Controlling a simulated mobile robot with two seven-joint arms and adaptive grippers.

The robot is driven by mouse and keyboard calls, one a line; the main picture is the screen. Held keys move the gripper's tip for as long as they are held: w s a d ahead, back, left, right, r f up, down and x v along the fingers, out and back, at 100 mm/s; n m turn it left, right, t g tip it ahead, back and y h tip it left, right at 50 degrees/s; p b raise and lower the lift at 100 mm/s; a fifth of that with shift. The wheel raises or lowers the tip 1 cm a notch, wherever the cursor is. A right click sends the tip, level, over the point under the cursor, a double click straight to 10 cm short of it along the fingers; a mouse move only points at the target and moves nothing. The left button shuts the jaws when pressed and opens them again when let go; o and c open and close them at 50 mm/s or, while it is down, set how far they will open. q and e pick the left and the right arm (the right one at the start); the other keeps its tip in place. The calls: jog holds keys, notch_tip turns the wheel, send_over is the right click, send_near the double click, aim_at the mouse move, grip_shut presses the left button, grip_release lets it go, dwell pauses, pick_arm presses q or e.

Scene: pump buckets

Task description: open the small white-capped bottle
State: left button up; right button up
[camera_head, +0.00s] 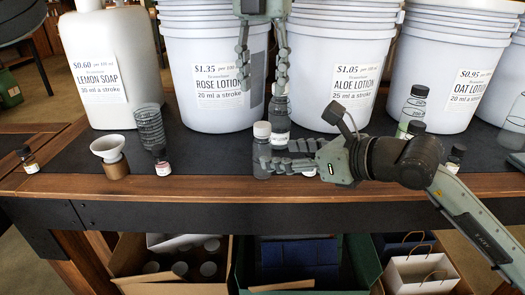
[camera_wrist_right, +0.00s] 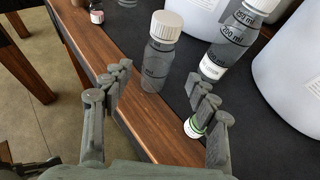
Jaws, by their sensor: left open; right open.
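The small white-capped bottle (camera_head: 262,158) is a clear grey bottle with its white cap (camera_head: 262,130) on, standing upright near the table's front edge. It also shows in the right wrist view (camera_wrist_right: 157,66). My right gripper (camera_head: 268,157) comes in from the right, open, with its fingertips close around the bottle's body. In its wrist view the bottle stands between the two fingers, just beyond the tips; I cannot tell whether they touch it. My left gripper (camera_head: 262,92) is open and points down above and behind the bottle.
A larger graduated bottle (camera_wrist_right: 232,42) stands just behind. A small bottle with a green-ringed white top (camera_wrist_right: 194,127) is beside one right finger. Large white buckets (camera_head: 217,60) line the back.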

aim_at(270, 154)
jog(key=x, duration=0.6)
jog(key=shift+a+f, duration=0.1)
jog(key=shift+a, duration=0.15)
jog(key=shift+c, duration=0.3)
grip_shut()
